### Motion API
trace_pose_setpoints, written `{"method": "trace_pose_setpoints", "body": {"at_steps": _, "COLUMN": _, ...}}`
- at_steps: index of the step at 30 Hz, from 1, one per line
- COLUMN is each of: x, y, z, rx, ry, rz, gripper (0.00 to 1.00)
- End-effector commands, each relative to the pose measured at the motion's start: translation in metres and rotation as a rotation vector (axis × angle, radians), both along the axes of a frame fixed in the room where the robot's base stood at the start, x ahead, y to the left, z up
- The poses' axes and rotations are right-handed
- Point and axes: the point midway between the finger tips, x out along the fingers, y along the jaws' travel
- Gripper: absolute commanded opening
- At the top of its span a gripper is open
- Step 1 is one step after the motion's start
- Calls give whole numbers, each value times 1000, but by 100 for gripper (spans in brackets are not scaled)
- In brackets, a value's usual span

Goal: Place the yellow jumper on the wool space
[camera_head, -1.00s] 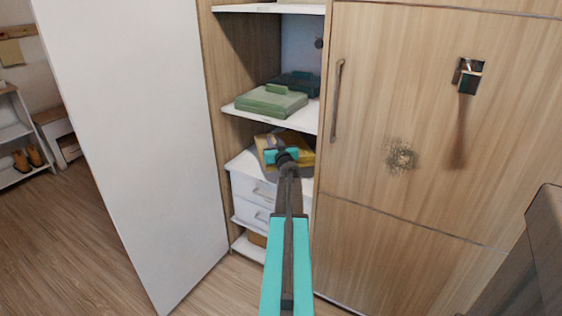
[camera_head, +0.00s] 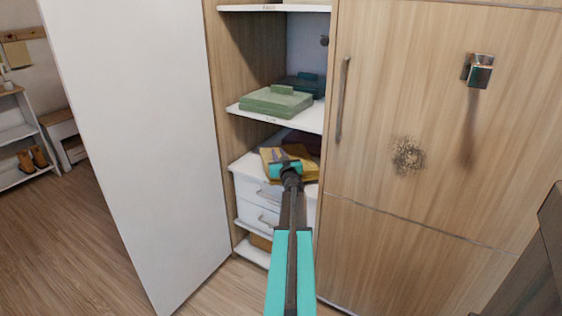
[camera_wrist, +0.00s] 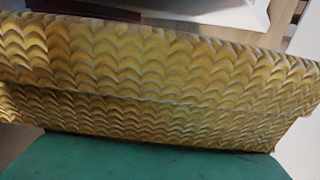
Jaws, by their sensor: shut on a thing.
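The yellow jumper (camera_head: 302,154) is a folded yellow bundle in front of the open cupboard, at the level of the drawer unit's top. In the wrist view the jumper (camera_wrist: 160,85) fills most of the picture with a wavy knit pattern. My gripper (camera_head: 286,167) is shut on it. The jumper covers part of the space behind it, and I cannot tell whether it touches the white top (camera_head: 247,164). The shelf above has a label on its front edge that is too small to read surely.
A folded green garment (camera_head: 275,101) and a dark teal one (camera_head: 304,84) lie on the middle shelf (camera_head: 308,119). White drawers (camera_head: 258,190) are below. The white open door (camera_head: 135,150) stands left, and a closed wooden door (camera_head: 430,110) stands right.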

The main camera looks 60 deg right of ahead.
Motion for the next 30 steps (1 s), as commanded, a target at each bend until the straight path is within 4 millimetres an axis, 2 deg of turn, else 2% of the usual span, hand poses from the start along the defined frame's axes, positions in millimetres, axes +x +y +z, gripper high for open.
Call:
{"method": "trace_pose_setpoints", "body": {"at_steps": 1, "x": 0, "y": 0, "z": -10, "rx": 1, "ry": -1, "rz": 1, "gripper": 0}}
{"method": "trace_pose_setpoints", "body": {"at_steps": 6, "x": 0, "y": -1, "z": -25, "rx": -1, "ry": -1, "rz": 0, "gripper": 0}}
{"method": "trace_pose_setpoints", "body": {"at_steps": 22, "x": -1, "y": -1, "z": -30, "rx": -1, "ry": -1, "rz": -1, "gripper": 0}}
{"method": "trace_pose_setpoints", "body": {"at_steps": 23, "x": -1, "y": -1, "z": -31, "rx": 0, "ry": 0, "rz": -2, "gripper": 20}}
{"method": "trace_pose_setpoints", "body": {"at_steps": 26, "x": -2, "y": -1, "z": -31, "rx": 0, "ry": 0, "rz": -2, "gripper": 37}}
{"method": "trace_pose_setpoints", "body": {"at_steps": 30, "x": -2, "y": -1, "z": -30, "rx": 0, "ry": 0, "rz": -2, "gripper": 37}}
